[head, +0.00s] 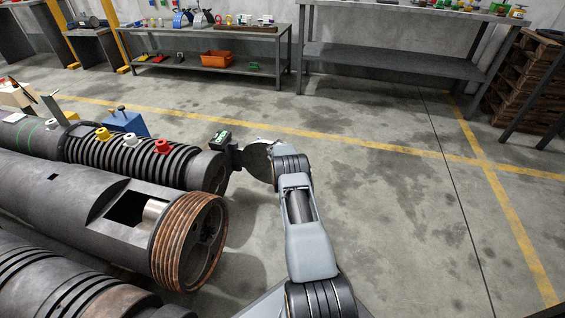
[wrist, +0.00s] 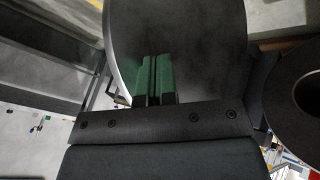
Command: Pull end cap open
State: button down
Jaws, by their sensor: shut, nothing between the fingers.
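The back barrel (head: 207,174) is dark and ribbed, and its end faces right. A dark rounded plate, which looks like the end cap (head: 258,160), stands out to the right of that end, at an angle to it. In the wrist view the end cap (wrist: 200,35) is a large dark disc behind my fingers. My gripper (wrist: 153,72) has green fingers, shut together and empty, in front of the disc. I cannot tell whether they touch it. In the head view my arm's end and the cap overlap, so the fingers are hard to make out.
A dark round part with a hole (wrist: 308,92) is close at the right in the wrist view. The nearer barrel (head: 70,200) has a rusty threaded end. Workbenches (head: 205,40) line the back wall. The floor (head: 400,220) to the right is clear.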

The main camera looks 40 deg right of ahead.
jog(key=shift+d, duration=0.45)
jog(key=s+a+r+p, duration=0.1)
jog(key=s+r+p, duration=0.3)
jog(key=s+r, duration=0.3)
jog(key=s+a+r+y+p, duration=0.1)
jog(key=s+a+r+p, duration=0.2)
jog(key=a+r+p, duration=0.75)
jog(key=s+a+r+p, duration=0.1)
jog(key=s+a+r, duration=0.15)
jog(key=r, duration=1.45)
jog(key=s+a+r+y+p, duration=0.1)
jog(key=s+a+r+p, duration=0.2)
jog(key=a+r+p, duration=0.75)
jog(key=s+a+r+g+y+p, duration=0.1)
jog(key=s+a+r+p, duration=0.4)
jog(key=s+r, duration=0.5)
jog(key=s+a+r+y+p, duration=0.2)
jog(key=s+a+r+p, duration=0.2)
jog(key=s+a+r, duration=0.3)
jog(key=s+r, duration=0.4)
jog(key=s, duration=0.2)
jog(key=shift+s+a+r+g+p, duration=0.2)
jog(key=shift+s+a+g+p, duration=0.1)
jog(key=shift+g+p, duration=0.1)
jog(key=shift+d, duration=0.1)
